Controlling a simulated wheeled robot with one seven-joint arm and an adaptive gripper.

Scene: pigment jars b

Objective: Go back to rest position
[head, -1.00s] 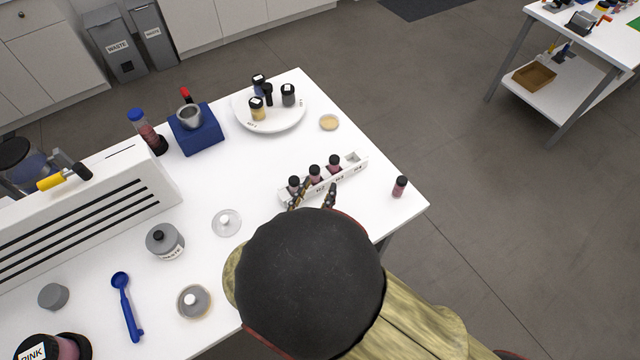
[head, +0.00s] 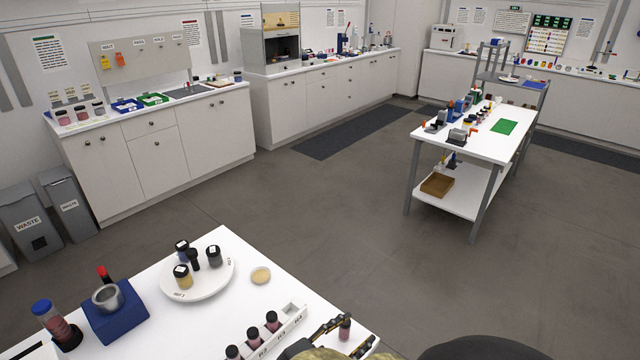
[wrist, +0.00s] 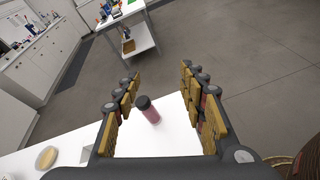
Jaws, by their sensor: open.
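My gripper (wrist: 162,88) is open, with nothing between its fingers. In the head view my gripper (head: 346,338) is at the bottom edge, just right of the jar rack. A small jar with pink pigment and a black cap (wrist: 149,110) stands upright on the white table (wrist: 172,138), beyond and below the fingers; no contact shows. This jar (head: 344,329) is partly hidden by my gripper in the head view. The white rack (head: 292,318) holds several black-capped pink jars and shows an empty slot at its right end.
A round white tray (head: 215,284) with several jars, a tan dish (head: 261,275) and a blue block with a metal cup (head: 117,318) stand on the table. Open floor (head: 330,220) lies behind it. A second white table (head: 480,140) stands at the back right.

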